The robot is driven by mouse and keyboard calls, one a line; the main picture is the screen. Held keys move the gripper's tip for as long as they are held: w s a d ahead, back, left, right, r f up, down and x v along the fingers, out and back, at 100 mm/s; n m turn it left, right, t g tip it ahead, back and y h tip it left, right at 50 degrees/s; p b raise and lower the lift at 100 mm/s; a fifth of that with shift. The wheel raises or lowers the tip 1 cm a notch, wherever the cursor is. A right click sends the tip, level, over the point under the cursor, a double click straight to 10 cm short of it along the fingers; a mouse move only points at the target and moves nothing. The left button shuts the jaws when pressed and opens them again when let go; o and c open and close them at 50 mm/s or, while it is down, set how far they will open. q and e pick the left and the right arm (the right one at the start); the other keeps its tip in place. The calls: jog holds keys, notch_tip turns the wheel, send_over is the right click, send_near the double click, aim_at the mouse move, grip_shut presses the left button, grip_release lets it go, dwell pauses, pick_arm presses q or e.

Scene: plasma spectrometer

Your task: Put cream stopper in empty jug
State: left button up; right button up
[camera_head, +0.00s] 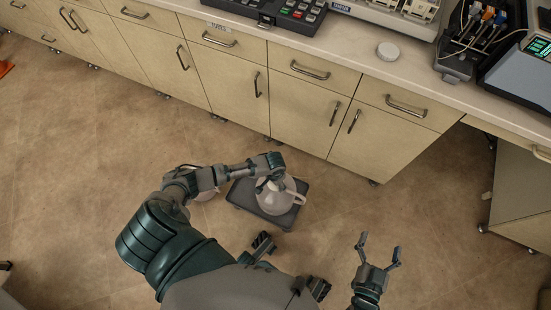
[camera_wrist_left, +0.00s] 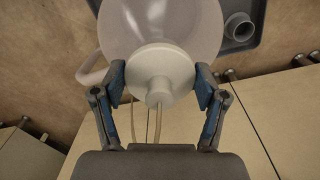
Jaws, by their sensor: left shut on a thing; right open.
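The cream stopper (camera_wrist_left: 160,66) is a pale round cap with a central knob and thin tubes. It shows in the left wrist view in front of a translucent white jug (camera_wrist_left: 160,25). My left gripper (camera_wrist_left: 159,85) has a finger on each side of the stopper and is shut on it. I cannot tell whether the stopper is seated in the jug's mouth. In the head view, my left gripper (camera_head: 272,183) is over a white jug (camera_head: 277,200). My right gripper (camera_head: 379,249) is open and empty.
A dark grey tray (camera_head: 242,197) on the floor is under the jug; it also shows in the left wrist view (camera_wrist_left: 262,12). Cream cabinets (camera_head: 299,110) with a worktop (camera_head: 350,62) and instruments stand behind. The brown floor on the right is clear.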

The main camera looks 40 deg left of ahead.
pick_arm(q)
jog(key=shift+f, duration=0.15)
jog(key=o, duration=1.2)
notch_tip(320, 180, up, 12)
jog(key=shift+a+f, duration=0.1)
